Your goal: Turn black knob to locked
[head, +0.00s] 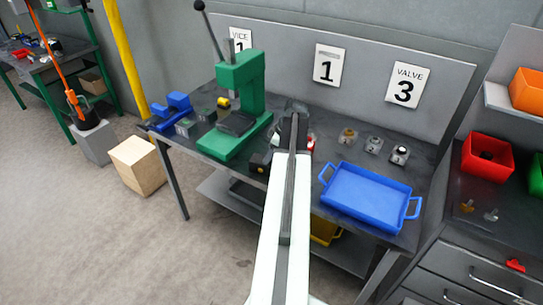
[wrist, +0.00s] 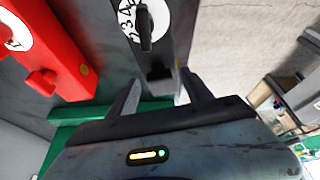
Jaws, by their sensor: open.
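In the wrist view, a black housing carries a white dial (wrist: 130,16) with printed figures. An upright, elongated black knob (wrist: 146,30) stands over the dial. A small dark block (wrist: 160,72) sticks out lower on the same housing, and I cannot tell whether it is a second knob. My gripper (wrist: 161,80) is open. Its two fingertips lie either side of that block, below the dial; contact cannot be told. No locked mark is readable. In the head view, my gripper (head: 291,128) is over the bench, right of the green press, and the black housing is not clearly visible.
A red housing with a red knob (wrist: 42,82) stands left in the wrist view. In the head view, a green press (head: 240,85) is left of my arm. A blue tray (head: 368,192) and several small valves (head: 373,145) are on its right. A panel stands behind.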

